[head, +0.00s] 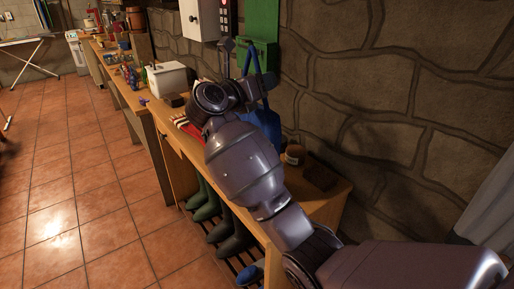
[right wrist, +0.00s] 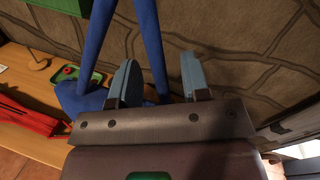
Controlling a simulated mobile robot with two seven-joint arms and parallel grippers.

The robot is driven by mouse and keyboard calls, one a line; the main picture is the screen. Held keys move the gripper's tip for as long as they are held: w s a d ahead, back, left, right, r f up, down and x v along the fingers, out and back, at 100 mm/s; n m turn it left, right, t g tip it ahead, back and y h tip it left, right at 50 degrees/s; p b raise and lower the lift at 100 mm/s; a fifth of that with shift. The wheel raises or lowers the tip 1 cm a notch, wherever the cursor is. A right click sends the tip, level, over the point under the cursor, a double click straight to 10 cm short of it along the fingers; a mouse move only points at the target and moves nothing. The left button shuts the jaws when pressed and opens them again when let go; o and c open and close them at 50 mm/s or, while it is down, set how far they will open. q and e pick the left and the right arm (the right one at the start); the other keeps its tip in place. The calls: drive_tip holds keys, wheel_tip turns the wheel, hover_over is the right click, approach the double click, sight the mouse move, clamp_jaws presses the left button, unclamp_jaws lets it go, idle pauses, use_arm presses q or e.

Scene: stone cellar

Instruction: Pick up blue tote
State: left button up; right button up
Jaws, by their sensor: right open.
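The blue tote (head: 267,122) stands on the wooden bench against the stone wall, partly hidden behind my right arm. Its handles rise above it. In the right wrist view its body (right wrist: 82,101) is at the left, with two long blue straps (right wrist: 149,38) rising from it. My right gripper (right wrist: 161,78) is open. One strap passes between its two fingers in that picture; the other is outside, to the left. In the head view my right gripper (head: 235,55) is up by the handles. No grip on the tote shows. My left gripper is not in view.
A brown jar (head: 295,154) and a dark brown block (head: 320,174) are on the bench to the right. Green boots (head: 206,200) stand below. A green bin (head: 264,54) and white cabinet (head: 199,20) are on the wall. The tiled floor (head: 70,190) is clear.

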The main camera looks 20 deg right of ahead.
drive_tip(key=shift+c, duration=0.4)
clamp_jaws()
drive_tip(key=shift+r, duration=0.1)
wheel_tip(320, 180, up, 20)
drive_tip(key=p, duration=0.1)
drive_tip(key=shift+p, duration=0.3)
